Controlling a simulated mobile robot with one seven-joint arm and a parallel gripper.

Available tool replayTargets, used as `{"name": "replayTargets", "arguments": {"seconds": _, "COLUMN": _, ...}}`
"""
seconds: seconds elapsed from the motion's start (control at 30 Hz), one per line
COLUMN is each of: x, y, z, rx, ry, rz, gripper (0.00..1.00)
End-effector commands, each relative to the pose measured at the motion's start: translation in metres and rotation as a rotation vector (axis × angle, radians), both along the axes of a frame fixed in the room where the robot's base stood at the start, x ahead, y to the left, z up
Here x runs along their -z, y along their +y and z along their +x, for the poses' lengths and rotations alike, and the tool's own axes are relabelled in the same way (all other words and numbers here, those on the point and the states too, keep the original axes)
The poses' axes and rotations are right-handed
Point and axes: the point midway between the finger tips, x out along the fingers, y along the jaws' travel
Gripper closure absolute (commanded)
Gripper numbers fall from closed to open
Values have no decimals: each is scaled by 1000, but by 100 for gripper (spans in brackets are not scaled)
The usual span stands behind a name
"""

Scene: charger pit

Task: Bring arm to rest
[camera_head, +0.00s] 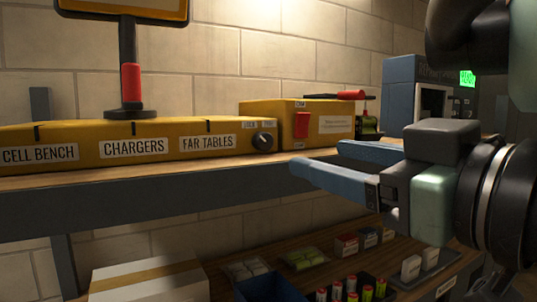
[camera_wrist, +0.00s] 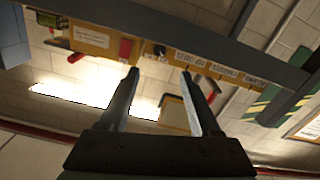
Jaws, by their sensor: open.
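My gripper (camera_head: 318,160) reaches in from the right in the head view, in front of the wooden shelf. Its two blue fingers point left and stand apart, with nothing between them. In the wrist view my gripper (camera_wrist: 160,75) also shows spread, empty fingers. The wrist view is tilted, and the labelled yellow panel and wall lie beyond the fingertips. My arm fills the right side of the head view and hides part of the shelf behind it.
A yellow panel (camera_head: 70,138) labelled CELL BENCH, CHARGERS and FAR TABLES lies along the shelf (camera_head: 150,180). A yellow box (camera_head: 270,112) with a red switch and a blue-grey machine (camera_head: 399,92) stand farther right. Below are a cardboard box (camera_head: 150,283), a blue bin (camera_head: 270,288) and several small items.

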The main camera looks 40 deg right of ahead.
Motion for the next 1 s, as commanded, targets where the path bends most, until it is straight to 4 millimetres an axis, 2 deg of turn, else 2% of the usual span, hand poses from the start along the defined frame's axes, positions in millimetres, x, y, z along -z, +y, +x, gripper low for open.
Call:
{"name": "replayTargets", "arguments": {"seconds": 0.47, "x": 0, "y": 0, "z": 0, "rx": 0, "ry": 0, "rz": 0, "gripper": 36}}
{"name": "replayTargets", "arguments": {"seconds": 0.57, "x": 3, "y": 10, "z": 14, "rx": -23, "ry": -40, "rz": 7, "gripper": 36}}
{"name": "replayTargets", "arguments": {"seconds": 0.67, "x": 6, "y": 32, "z": 38, "rx": -63, "ry": -130, "rz": 23, "gripper": 36}}
{"name": "replayTargets", "arguments": {"seconds": 0.8, "x": 9, "y": 78, "z": 73, "rx": -124, "ry": -296, "rz": 53, "gripper": 36}}
{"name": "replayTargets", "arguments": {"seconds": 1.0, "x": 16, "y": 152, "z": 96, "rx": -197, "ry": -513, "rz": 88, "gripper": 36}}
